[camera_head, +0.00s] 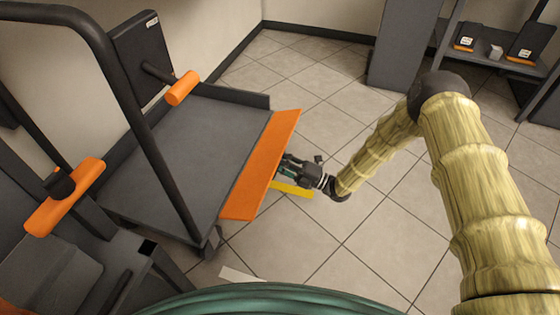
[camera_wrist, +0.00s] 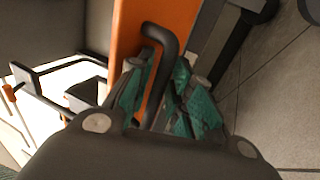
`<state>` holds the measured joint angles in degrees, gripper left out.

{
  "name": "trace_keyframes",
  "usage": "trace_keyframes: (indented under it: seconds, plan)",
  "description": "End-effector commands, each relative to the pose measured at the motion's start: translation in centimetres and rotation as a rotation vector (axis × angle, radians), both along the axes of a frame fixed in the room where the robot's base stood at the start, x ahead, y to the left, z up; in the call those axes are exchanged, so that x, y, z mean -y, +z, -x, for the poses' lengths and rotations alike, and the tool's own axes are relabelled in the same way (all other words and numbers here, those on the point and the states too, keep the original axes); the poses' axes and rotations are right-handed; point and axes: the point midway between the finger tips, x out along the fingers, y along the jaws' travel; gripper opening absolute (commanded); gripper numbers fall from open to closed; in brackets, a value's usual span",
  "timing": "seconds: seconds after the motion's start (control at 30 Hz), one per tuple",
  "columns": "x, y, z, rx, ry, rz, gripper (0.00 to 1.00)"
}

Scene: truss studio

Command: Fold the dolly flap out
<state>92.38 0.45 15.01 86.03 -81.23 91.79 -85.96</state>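The dolly has a flat grey deck (camera_head: 185,140) with an orange flap (camera_head: 262,165) along its right edge. The flap looks tilted relative to the deck; its exact angle is hard to judge. In the wrist view the flap (camera_wrist: 130,35) carries a bent black handle (camera_wrist: 162,42). My gripper (camera_head: 287,164) is at the flap's right side, low above the floor. In the wrist view its green fingers (camera_wrist: 163,85) lie on both sides of the handle, close to it. Whether they press on it cannot be told.
A black tube handle (camera_head: 130,90) rises at the dolly's left, with orange grips (camera_head: 182,88) nearby. A yellow strip (camera_head: 292,189) lies on the tiles beside my gripper. A grey shelf (camera_head: 480,58) stands at the back right.

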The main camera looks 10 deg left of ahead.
Motion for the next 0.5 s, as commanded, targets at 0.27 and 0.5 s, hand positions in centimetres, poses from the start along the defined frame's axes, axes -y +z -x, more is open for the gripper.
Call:
trace_keyframes:
  seconds: [0.27,0.5]
  plan:
    - [0.2,0.0,0.0,0.002,-0.002,-0.001,0.21]
    - [2.9,-0.9,0.3,0.001,-0.003,0.001,0.21]
